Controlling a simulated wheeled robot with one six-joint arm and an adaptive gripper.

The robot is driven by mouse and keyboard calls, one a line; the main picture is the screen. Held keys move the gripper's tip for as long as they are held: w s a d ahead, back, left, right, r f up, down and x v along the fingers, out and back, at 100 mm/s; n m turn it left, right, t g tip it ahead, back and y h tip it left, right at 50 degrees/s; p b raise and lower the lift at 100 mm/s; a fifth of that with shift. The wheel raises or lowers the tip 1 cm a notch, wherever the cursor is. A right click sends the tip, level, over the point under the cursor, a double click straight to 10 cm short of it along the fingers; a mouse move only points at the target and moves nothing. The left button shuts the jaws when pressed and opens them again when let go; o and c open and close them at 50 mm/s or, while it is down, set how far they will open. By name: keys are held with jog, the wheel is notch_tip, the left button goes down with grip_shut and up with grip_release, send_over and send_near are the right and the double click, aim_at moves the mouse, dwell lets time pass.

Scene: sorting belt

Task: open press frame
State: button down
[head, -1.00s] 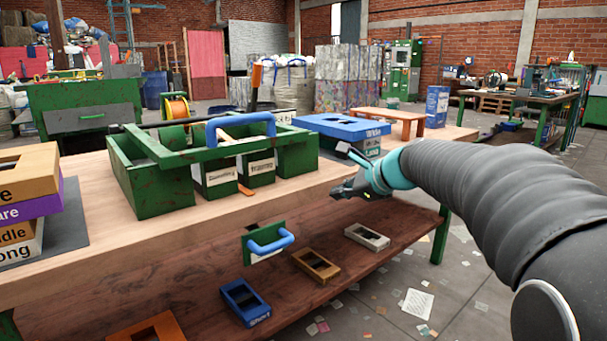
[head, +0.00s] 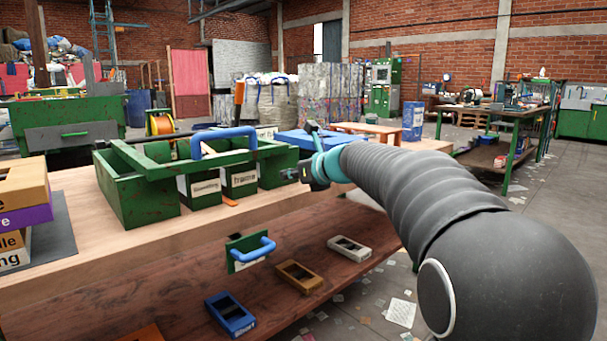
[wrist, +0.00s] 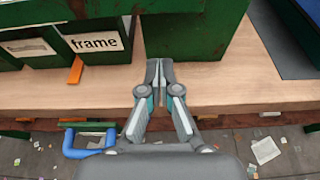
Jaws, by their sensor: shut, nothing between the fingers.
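The press frame (head: 270,148) is a green frame with a blue arched handle (head: 225,138). It lies lowered across the top of a green box (head: 130,195) on the wooden bench. White labels show on its compartments; one reads "frame" in the wrist view (wrist: 97,40). My gripper (head: 290,174) is at the box's right end. In the wrist view, my gripper's fingers (wrist: 160,72) are together and empty, just in front of a green wall (wrist: 195,35). I cannot tell whether they touch it. The blue arched handle is not in the wrist view.
A small green drawer front with a blue handle (head: 254,252) is below the bench edge. An orange tab (wrist: 76,68) sticks out under the box. A blue box (head: 305,141) stands behind my gripper. Small trays (head: 299,277) lie on the lower shelf.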

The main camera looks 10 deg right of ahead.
jog(key=x, duration=0.3)
jog(key=shift+a+f, duration=0.1)
jog(key=shift+a, duration=0.05)
notch_tip(320, 180, up, 3)
jog(key=shift+s+r, duration=0.1)
jog(key=shift+r, duration=0.55)
